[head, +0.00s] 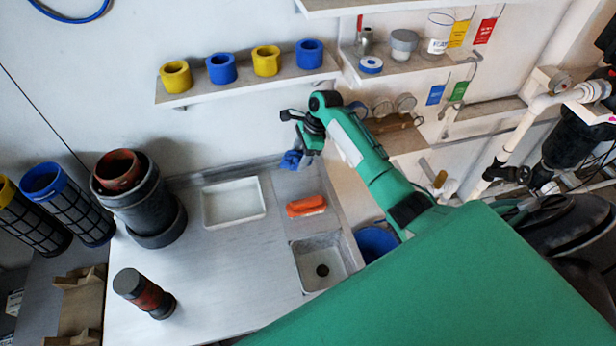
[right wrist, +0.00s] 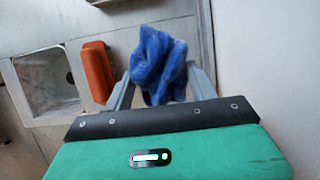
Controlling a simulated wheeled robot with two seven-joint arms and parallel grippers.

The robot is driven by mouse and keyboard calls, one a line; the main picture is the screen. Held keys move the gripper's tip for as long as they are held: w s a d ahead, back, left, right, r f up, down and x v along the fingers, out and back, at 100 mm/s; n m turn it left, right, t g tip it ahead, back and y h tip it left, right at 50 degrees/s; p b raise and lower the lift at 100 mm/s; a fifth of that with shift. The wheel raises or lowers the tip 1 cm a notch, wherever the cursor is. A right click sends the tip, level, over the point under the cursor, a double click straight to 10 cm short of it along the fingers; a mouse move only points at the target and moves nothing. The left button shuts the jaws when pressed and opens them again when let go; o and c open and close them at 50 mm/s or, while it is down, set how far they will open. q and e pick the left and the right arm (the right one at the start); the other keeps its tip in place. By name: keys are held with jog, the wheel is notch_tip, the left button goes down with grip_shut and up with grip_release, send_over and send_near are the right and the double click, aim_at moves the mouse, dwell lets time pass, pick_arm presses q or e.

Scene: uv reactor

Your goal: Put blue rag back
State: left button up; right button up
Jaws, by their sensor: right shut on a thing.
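The blue rag (head: 291,160) is a crumpled cloth at the end of my right arm, above the back of the counter strip beside the sink. My right gripper (head: 296,148) is shut on it. In the right wrist view the rag (right wrist: 158,64) bunches between the two grey fingers of the gripper (right wrist: 160,80). Whether the rag touches the surface below cannot be told. My left gripper is not in view.
An orange brush or sponge (head: 306,206) lies between the rag and the sink (head: 320,262). A white tray (head: 209,208) sits on the counter to the left. Shelves with yellow and blue rings (head: 222,68) hang above. A blue bucket (head: 375,243) stands right of the sink.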

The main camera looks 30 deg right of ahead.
send_over(297, 182)
jog(key=d, duration=0.1)
notch_tip(297, 182, down, 5)
jog(key=shift+d+p, duration=0.1)
jog(key=shift+p, duration=0.3)
notch_tip(297, 182, down, 3)
jog(key=shift+s+f, duration=0.1)
jog(key=shift+f, duration=0.6)
jog(key=shift+f, duration=0.1)
jog(key=o, duration=1)
jog(key=shift+o, duration=0.2)
